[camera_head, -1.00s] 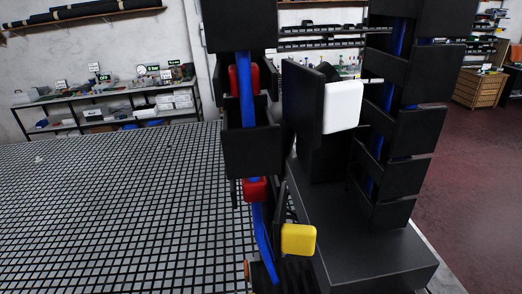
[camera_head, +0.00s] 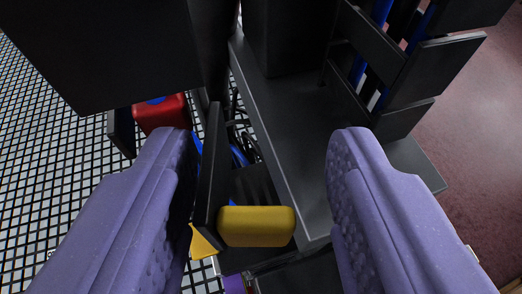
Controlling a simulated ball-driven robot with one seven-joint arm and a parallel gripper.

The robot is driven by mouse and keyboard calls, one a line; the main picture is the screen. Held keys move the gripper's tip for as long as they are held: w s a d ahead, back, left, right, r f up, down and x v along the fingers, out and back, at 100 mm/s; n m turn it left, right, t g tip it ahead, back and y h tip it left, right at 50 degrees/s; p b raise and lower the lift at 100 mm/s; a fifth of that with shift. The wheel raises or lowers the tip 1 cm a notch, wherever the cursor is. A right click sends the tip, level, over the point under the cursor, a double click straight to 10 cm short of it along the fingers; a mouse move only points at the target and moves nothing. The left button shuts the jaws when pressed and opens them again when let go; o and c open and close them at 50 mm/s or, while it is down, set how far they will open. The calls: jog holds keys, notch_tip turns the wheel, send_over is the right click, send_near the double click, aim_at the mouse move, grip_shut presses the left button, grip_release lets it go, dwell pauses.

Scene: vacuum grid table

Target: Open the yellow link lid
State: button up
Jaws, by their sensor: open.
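The yellow link lid (camera_head: 209,180) is a dark upright plate with a yellow block (camera_head: 256,226) at its near end. It stands swung out from the black chain, with blue cable (camera_head: 238,157) showing just behind it. My gripper (camera_head: 270,205) has two purple textured fingers and is open. The fingers lie on either side of the yellow block. The left finger is close to the dark plate, and whether they touch I cannot tell. A clear gap shows between the block and the right finger.
A red block (camera_head: 160,112) sits on the chain to the upper left, below a large black panel (camera_head: 110,50). A black box-like base (camera_head: 285,130) and more black link plates (camera_head: 400,70) stand to the right. The grid table (camera_head: 50,150) is bare at left.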

jog(key=shift+a, duration=0.1)
jog(key=c, duration=0.9)
jog(key=shift+p, duration=0.35)
jog(key=shift+r+p, duration=0.15)
jog(key=shift+p, duration=0.95)
jog(key=n+y+p, duration=0.1)
jog(key=p, duration=0.3)
jog(key=shift+d+r, duration=0.1)
jog(key=shift+d, duration=0.25)
jog(key=p, duration=0.4)
jog(key=shift+d+n+y, duration=0.15)
jog(key=shift+n+y, duration=0.25)
jog(key=shift+w+d+n+g+y+p, duration=0.15)
jog(key=shift+w+n+g+y+p, duration=0.25)
jog(key=shift+n+y, duration=0.6)
jog(key=shift+w+d+n+g+y+p, duration=0.2)
jog(key=shift+n+g+y+p, duration=0.3)
jog(key=shift+n+y, duration=0.55)
jog(key=shift+w+d+n+g+y+p, duration=0.2)
jog(key=shift+n+g+y+p, duration=0.25)
jog(key=shift+n+y, duration=0.55)
jog(key=shift+y, duration=0.35)
